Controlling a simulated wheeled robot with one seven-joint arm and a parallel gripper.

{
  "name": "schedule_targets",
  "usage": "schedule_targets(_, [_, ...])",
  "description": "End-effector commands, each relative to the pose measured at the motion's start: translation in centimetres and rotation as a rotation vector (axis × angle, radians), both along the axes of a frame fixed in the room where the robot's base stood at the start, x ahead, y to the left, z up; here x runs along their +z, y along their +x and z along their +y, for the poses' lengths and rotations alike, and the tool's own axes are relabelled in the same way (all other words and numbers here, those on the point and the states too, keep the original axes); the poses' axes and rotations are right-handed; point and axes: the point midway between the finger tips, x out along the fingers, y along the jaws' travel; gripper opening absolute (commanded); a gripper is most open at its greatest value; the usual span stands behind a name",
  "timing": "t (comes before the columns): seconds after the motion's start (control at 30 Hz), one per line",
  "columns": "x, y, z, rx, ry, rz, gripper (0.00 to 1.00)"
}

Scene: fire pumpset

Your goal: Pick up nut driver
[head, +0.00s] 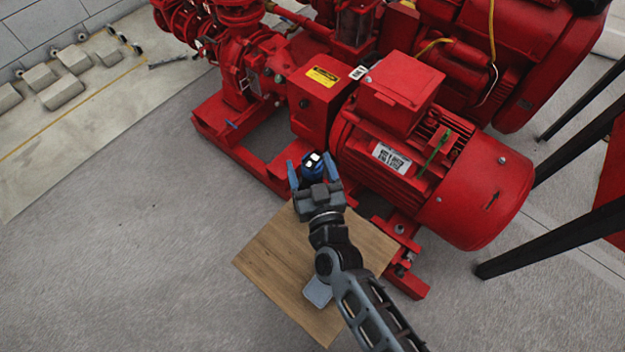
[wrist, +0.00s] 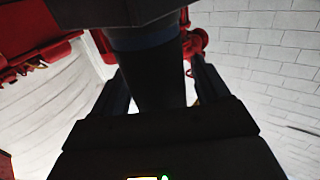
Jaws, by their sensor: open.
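My gripper (head: 311,160) is open, with its two fingers spread over the far edge of a wooden board. A dark, blue-marked tool (head: 313,168) sits between the fingers; it looks like the nut driver, but its full shape is hidden by the gripper. In the wrist view this tool (wrist: 155,75) is a dark upright shaft or handle with a blue band near its wide dark top. It stands between the two fingers, with a visible gap on the right side. I cannot tell whether it touches the left finger.
The wooden board (head: 275,262) lies below my arm. A red motor (head: 440,175) and red pump frame (head: 262,170) stand close beyond and to the right. A thin green item (head: 433,150) rests on the motor. Black legs (head: 550,240) stand at right.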

Motion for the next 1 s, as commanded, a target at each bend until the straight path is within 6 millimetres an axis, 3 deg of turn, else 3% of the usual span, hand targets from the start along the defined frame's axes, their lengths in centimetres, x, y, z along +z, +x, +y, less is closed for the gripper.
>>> schedule_targets(0.07, [0.01,-0.02,-0.02,0.000,0.000,0.000,0.75])
schedule_targets(0.7, [0.01,-0.04,-0.05,-0.001,0.000,0.000,0.14])
schedule_targets(1.0, [0.73,0.04,-0.05,-0.002,0.002,-0.004,0.14])
